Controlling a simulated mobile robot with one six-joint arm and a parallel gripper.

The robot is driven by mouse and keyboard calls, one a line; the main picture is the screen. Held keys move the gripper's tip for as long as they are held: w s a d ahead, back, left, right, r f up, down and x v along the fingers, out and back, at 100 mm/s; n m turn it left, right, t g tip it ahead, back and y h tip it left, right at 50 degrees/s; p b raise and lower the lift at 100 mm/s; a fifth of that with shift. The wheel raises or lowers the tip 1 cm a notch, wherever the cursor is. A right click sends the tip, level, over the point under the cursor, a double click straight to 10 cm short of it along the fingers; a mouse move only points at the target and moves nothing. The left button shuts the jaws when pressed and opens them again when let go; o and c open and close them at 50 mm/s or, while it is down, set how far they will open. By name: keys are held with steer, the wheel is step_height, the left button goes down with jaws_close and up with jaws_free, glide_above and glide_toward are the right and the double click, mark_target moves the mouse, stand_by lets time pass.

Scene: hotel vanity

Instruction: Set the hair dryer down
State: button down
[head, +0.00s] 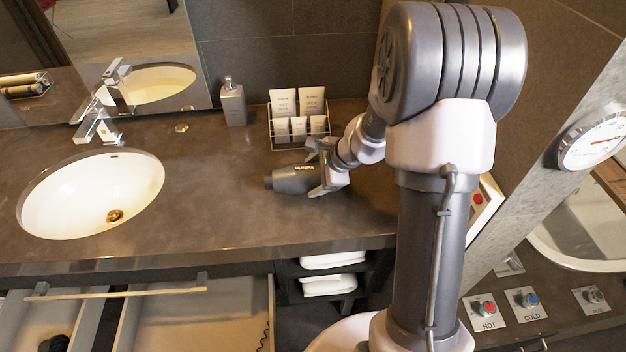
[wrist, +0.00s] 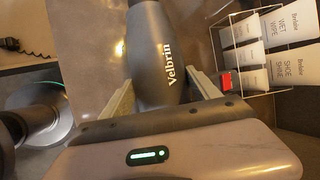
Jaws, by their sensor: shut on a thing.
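The dark grey hair dryer (head: 290,180) is over the counter, right of the sink, with its barrel pointing left in the head view. My gripper (head: 322,180) is shut on it from the right. In the wrist view the hair dryer (wrist: 155,55), lettered "Velbrin", lies between the two fingers of my gripper (wrist: 160,95). Its lower part is hidden behind the gripper body there. I cannot tell whether it touches the counter (head: 220,205).
A rack (head: 272,140) of white packets stands just behind the gripper, with a soap dispenser (head: 233,103) to its left. The sink (head: 60,200) and faucet (head: 98,125) are at left. Open drawers (head: 190,315) and folded towels (head: 330,284) are below. Counter between sink and dryer is clear.

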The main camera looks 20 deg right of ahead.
steer(key=shift+f+b, duration=0.9)
steer(key=shift+f, duration=0.8)
steer(key=shift+c, duration=0.9)
jaws_free()
